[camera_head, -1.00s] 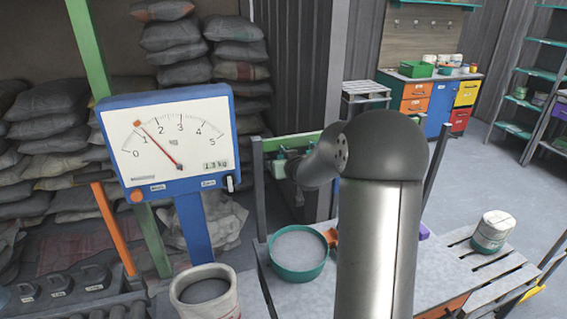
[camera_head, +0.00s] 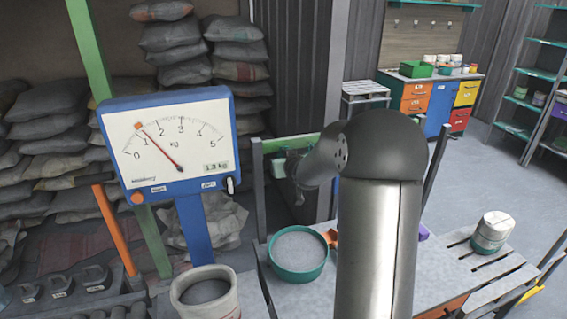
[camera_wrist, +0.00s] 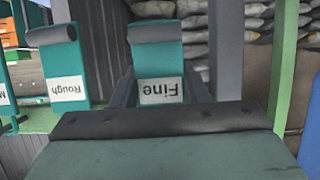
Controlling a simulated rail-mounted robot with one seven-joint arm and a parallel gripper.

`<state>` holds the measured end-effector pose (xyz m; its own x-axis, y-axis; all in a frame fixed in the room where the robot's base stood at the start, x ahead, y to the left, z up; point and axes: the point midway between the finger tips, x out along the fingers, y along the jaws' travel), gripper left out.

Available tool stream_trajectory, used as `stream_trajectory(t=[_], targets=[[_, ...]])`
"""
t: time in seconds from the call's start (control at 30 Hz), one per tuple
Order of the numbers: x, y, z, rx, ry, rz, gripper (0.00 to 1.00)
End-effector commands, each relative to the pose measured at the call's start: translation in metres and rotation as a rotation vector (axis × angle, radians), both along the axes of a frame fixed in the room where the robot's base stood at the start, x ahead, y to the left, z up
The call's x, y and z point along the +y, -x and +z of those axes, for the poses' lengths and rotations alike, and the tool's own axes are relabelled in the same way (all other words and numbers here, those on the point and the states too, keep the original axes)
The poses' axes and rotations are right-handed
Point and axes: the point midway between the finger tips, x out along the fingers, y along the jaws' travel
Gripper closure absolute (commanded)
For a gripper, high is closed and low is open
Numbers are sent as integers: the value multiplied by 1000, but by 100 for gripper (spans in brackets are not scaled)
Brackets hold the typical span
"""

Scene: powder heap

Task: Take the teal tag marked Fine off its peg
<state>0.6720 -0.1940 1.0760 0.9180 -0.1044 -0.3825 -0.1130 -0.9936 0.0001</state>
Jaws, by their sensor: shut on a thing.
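The teal tag marked Fine (camera_wrist: 157,62) is in the middle of the wrist view, its white label upside down. My gripper (camera_wrist: 159,82) is shut on this tag, with a dark finger on each side of it. I cannot tell whether the tag still hangs on its peg; the peg is not clearly seen. The teal tag marked Rough (camera_wrist: 66,68) hangs apart to the left, and part of another tag (camera_wrist: 4,95) shows at the left edge. In the head view my wrist covers most of the tags, and the fingertips are hard to make out.
A green rail (camera_head: 290,143) on posts is by my wrist. Below it, a teal-rimmed tub of grey powder (camera_head: 299,278) stands on the bench.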

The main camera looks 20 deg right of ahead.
Motion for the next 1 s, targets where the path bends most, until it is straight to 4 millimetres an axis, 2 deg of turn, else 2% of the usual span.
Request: stream_trajectory(t=[0.33,1.0], targets=[[0,3,6,-2,0,0,81],[4,37,6,0,0,-1,81]])
